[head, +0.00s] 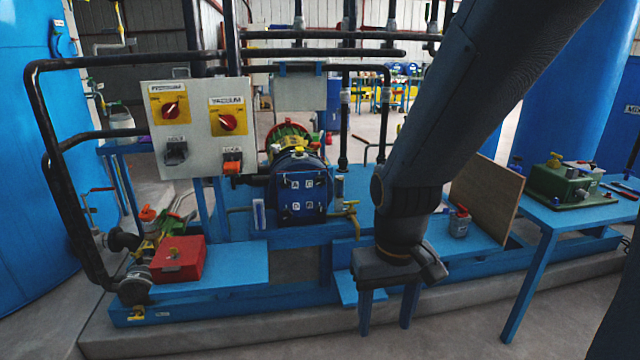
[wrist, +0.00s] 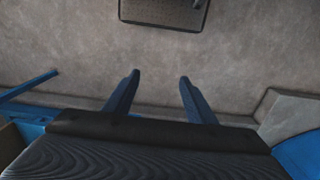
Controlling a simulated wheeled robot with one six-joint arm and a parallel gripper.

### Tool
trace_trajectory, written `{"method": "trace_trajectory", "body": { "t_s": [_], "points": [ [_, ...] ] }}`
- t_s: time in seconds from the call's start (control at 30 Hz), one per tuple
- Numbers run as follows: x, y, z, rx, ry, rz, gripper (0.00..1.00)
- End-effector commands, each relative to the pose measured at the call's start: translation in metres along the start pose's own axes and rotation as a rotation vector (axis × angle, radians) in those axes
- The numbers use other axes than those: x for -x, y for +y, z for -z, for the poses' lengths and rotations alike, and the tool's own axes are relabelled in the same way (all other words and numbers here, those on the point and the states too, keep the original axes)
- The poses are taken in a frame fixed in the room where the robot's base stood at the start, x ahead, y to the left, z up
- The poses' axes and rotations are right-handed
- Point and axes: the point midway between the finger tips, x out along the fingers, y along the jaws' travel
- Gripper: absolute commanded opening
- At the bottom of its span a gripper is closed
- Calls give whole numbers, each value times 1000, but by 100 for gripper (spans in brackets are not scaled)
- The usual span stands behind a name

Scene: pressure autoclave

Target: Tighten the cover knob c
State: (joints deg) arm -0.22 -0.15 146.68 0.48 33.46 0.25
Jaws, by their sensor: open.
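The blue round cover (head: 302,207) faces me on the front of the autoclave in the middle of the head view. Small letter labels mark its face, with A and D on the left and C at the upper right. Cover knob c (head: 318,183) is by the C label, too small to see how tight it sits. My gripper (head: 386,325) is open and empty, pointing down to the right of the cover and well apart from it. In the wrist view my gripper (wrist: 160,76) has its two blue fingers spread over bare floor. The cover is not in the wrist view.
A grey control box (head: 198,125) with red switches stands left of the cover. A brass tap (head: 350,207) sits just right of it. A red box (head: 178,259) is on the blue skid at left. A brown board (head: 487,195) and a blue table (head: 575,217) stand at right.

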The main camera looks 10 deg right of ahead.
Motion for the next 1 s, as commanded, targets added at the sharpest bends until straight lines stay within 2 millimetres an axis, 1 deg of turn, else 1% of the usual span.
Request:
{"method": "trace_trajectory", "body": {
  "t_s": [0.17, 0.23, 0.27, 0.33, 0.37, 0.47, 0.5, 0.57, 0.6, 0.67, 0.7, 0.77, 0.8, 0.87, 0.9, 0.97, 1.0],
  "points": [
    [0, 0, 0, 0, 1, 0, 51],
    [0, 0, 6, 0, 10, 0, 51],
    [-1, 0, 11, 0, 20, 0, 51],
    [-3, 0, 32, 1, 60, 0, 51],
    [-4, 0, 45, 1, 86, 0, 51],
    [-9, 0, 103, 2, 199, 0, 51],
    [-11, 0, 130, 2, 254, 0, 51],
    [-14, 0, 170, 3, 339, 0, 51],
    [-15, -1, 196, 3, 395, 0, 51],
    [-18, -1, 234, 4, 480, 0, 51],
    [-19, -1, 259, 5, 536, 0, 51],
    [-21, -1, 294, 5, 620, 0, 51],
    [-22, -1, 317, 6, 676, 0, 51],
    [-23, -1, 349, 7, 760, -1, 51],
    [-24, -1, 369, 7, 816, -1, 51],
    [-25, -1, 398, 8, 901, -1, 51],
    [-26, -1, 416, 9, 957, -1, 51]
  ]
}}
